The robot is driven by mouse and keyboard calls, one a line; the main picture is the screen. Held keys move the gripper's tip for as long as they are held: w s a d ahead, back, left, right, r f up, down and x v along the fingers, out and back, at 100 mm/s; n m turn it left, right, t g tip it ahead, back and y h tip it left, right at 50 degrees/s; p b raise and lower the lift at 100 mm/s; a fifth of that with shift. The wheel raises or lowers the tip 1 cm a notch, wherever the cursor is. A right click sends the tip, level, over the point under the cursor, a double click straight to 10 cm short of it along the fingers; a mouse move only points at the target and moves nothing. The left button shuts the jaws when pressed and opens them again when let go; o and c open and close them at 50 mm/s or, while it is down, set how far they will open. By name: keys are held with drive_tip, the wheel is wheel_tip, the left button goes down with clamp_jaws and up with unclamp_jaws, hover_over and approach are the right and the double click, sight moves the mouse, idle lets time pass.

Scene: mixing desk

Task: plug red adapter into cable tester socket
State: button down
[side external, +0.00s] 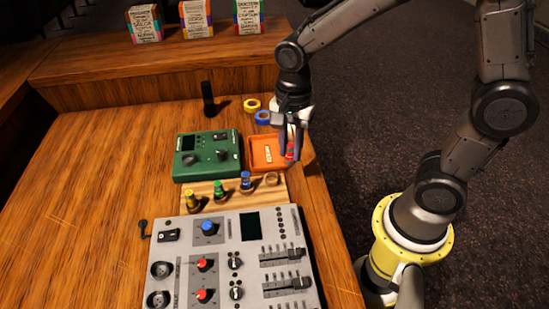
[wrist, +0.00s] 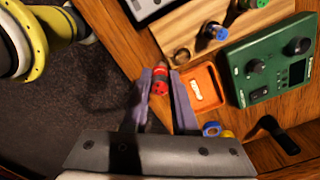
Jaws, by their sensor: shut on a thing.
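The red adapter (side external: 291,152) is held between the fingers of my gripper (side external: 292,157), above the table near its right edge. In the wrist view the red adapter (wrist: 160,81) shows between the two fingers of my gripper (wrist: 162,88), its red end with dark spots facing the camera. The cable tester is the green box (side external: 207,172), with a dark screen and dark knobs, left of my gripper. It also shows at the right of the wrist view (wrist: 264,87). I cannot make out its socket clearly. The adapter is apart from the tester.
An orange tray (side external: 256,140) with a pale label lies between tester and gripper. A wooden rack (side external: 205,186) holds yellow, green and blue adapters and an empty ring (side external: 272,178). The mixer (side external: 225,262) is in front. Tape rolls (side external: 252,105) and a black upright object (side external: 208,98) stand behind.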

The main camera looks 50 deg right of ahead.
drive_tip(key=s+d+r, duration=0.2)
drive_tip(key=s+r, duration=0.2)
drive_tip(key=s, duration=0.5)
drive_tip(key=w+a+r, duration=0.3)
drive_tip(key=w+r, duration=0.1)
drive_tip(key=w, duration=0.6)
drive_tip(key=w+a+r, duration=0.3)
drive_tip(key=w+r, duration=0.2)
drive_tip(key=w, duration=0.6)
drive_tip(key=w+a+f, duration=0.4)
drive_tip(key=w+f, duration=0.1)
drive_tip(key=w, duration=0.5)
drive_tip(key=shift+w+a+f, duration=0.35)
drive_tip(key=shift+w+f, duration=0.15)
drive_tip(key=shift+f, duration=1.7)
drive_tip(key=shift+w+a+f, duration=0.35)
drive_tip(key=shift+w+f, duration=0.15)
drive_tip(key=shift+f, duration=1.65)
drive_tip(key=shift+w+a+f, duration=0.35)
drive_tip(key=shift+w+f, duration=0.15)
drive_tip(key=shift+f, duration=1.7)
drive_tip(key=shift+f, duration=0.65)
drive_tip(key=c, duration=1)
unclamp_jaws()
